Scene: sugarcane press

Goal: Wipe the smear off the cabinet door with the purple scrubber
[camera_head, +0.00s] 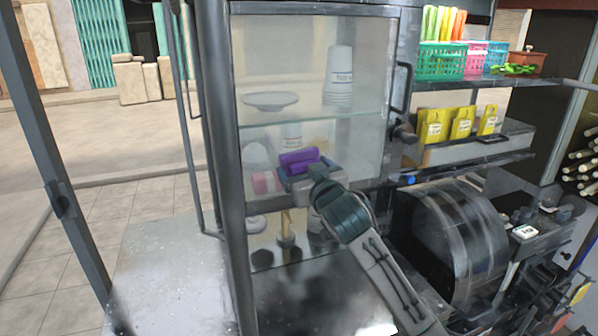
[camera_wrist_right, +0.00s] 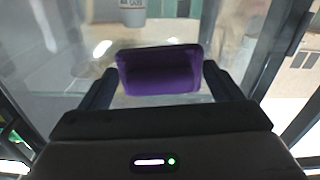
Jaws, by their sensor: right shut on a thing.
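The glass cabinet door (camera_head: 300,60) with its grey frame stands in the middle of the head view. My right gripper (camera_head: 298,172) is in front of the lower middle of the glass, shut on the purple scrubber (camera_head: 299,161). In the right wrist view the purple scrubber (camera_wrist_right: 160,72) sits between the two dark fingers of the right gripper (camera_wrist_right: 160,88), facing the glass. I cannot tell whether the scrubber touches the glass. I cannot make out the smear clearly; a faint brownish patch (camera_head: 320,145) shows by the scrubber. My left gripper is not in view.
Behind the glass are a plate (camera_head: 270,100), stacked cups (camera_head: 339,78) and other items on shelves. A door handle (camera_head: 402,88) sticks out at the right. Right of it are baskets (camera_head: 440,60), yellow packets (camera_head: 462,122) and a dark rounded machine (camera_head: 455,235). Open paving lies left.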

